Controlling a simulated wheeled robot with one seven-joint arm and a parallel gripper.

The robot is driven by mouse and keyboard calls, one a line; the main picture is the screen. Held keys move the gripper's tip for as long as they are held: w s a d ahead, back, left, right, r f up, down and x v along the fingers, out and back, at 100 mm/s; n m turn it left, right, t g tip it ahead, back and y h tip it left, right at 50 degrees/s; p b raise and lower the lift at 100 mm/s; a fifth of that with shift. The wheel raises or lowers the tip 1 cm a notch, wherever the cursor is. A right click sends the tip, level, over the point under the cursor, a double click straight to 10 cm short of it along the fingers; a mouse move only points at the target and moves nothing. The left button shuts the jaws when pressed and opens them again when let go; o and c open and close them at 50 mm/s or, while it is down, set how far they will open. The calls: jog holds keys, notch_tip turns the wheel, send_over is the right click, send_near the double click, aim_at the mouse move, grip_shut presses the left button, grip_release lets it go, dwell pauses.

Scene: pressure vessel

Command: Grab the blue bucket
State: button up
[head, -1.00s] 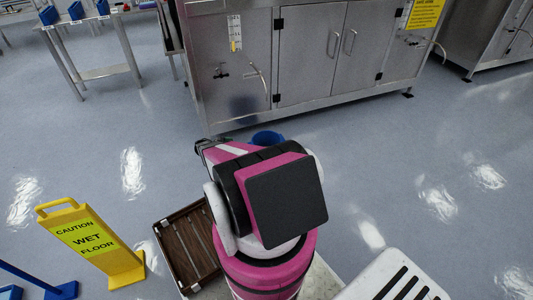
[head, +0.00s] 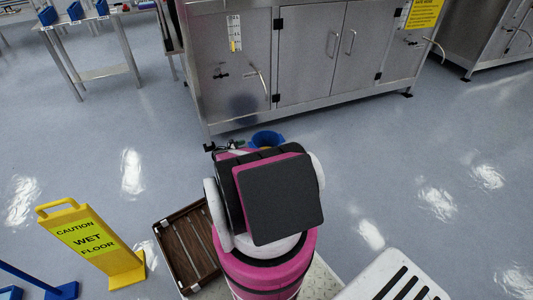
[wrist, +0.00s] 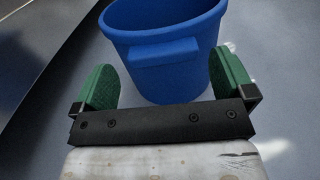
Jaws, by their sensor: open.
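The blue bucket (wrist: 165,60) stands upright on the floor just ahead of my gripper in the wrist view, with a raised block on its near wall. In the head view only part of the bucket (head: 266,139) shows, behind my arm and in front of the steel cabinet. My gripper (wrist: 166,78) is open. Its two green finger pads stand to the left and right of the bucket's near lower wall, with no clear sign of contact. In the head view my arm hides most of the gripper; a small dark part of it shows to the left of the bucket.
A steel cabinet (head: 310,60) with taps stands behind the bucket. A yellow wet floor sign (head: 92,244) stands at the lower left. A wooden slatted crate (head: 187,247) lies beside my base. Open floor lies to the right and left.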

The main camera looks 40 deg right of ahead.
aim_at(251, 145)
jog(key=x, duration=0.4)
jog(key=shift+s+d+f, duration=0.1)
jog(key=shift+d+f, duration=0.05)
jog(key=shift+d, duration=0.05)
jog(key=c, duration=1.5)
jog(key=shift+o, duration=0.2)
